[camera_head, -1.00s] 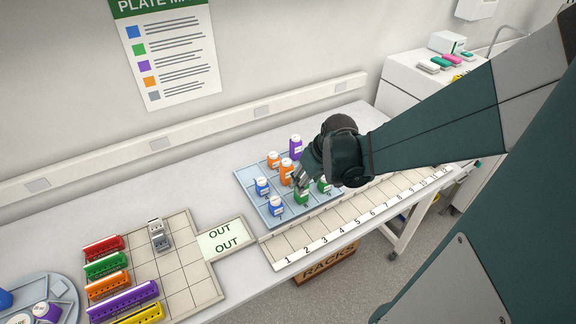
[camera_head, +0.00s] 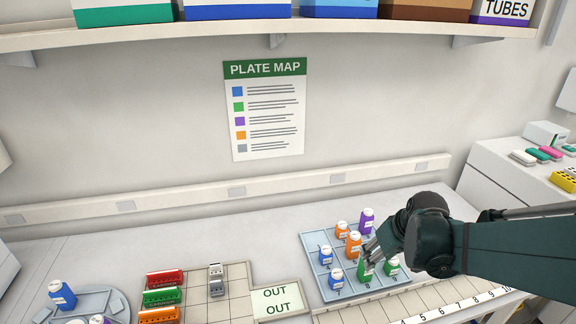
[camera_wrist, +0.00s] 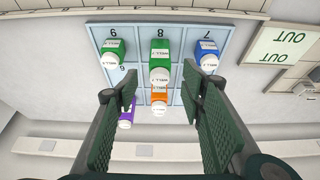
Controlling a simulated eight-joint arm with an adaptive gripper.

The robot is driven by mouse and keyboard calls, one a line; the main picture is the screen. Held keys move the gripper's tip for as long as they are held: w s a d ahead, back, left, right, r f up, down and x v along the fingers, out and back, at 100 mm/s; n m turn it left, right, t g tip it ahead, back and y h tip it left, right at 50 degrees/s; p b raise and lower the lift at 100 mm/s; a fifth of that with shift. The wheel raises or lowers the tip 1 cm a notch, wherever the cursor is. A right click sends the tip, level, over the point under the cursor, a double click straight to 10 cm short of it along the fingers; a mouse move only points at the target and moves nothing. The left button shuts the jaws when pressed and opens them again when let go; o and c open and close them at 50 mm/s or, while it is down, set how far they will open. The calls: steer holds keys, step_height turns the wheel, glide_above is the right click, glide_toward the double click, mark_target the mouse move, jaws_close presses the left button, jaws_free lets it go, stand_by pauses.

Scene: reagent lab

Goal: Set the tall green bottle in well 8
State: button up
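The tall green bottle (camera_wrist: 160,62) stands upright in well 8 of the blue well tray in the wrist view, in the middle of the row marked 9, 8, 7. It also shows in the head view (camera_head: 365,270), just below my gripper (camera_head: 371,251). In the wrist view my gripper (camera_wrist: 156,98) is open, its fingers wide apart with nothing held between them. The bottle lies beyond the fingertips, apart from them. The tray (camera_head: 312,243) is partly hidden by my wrist in the head view.
A shorter green bottle (camera_wrist: 112,52) stands in well 9 and a blue bottle (camera_wrist: 205,56) in well 7. Orange (camera_wrist: 159,94) and purple (camera_wrist: 126,116) bottles stand behind. The OUT tile (camera_head: 278,300) and racks (camera_head: 160,297) are left of the tray.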

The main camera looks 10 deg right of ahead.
steer(key=shift+a, duration=0.1)
steer(key=s+a+r+t, duration=0.1)
steer(key=s+a+r, duration=0.3)
steer(key=a, duration=0.5)
steer(key=s+a+r+t, duration=0.1)
steer(key=s+a+r, duration=0.4)
steer(key=a+r, duration=0.3)
steer(key=shift+a+t, duration=0.4)
steer(key=shift+a, duration=0.5)
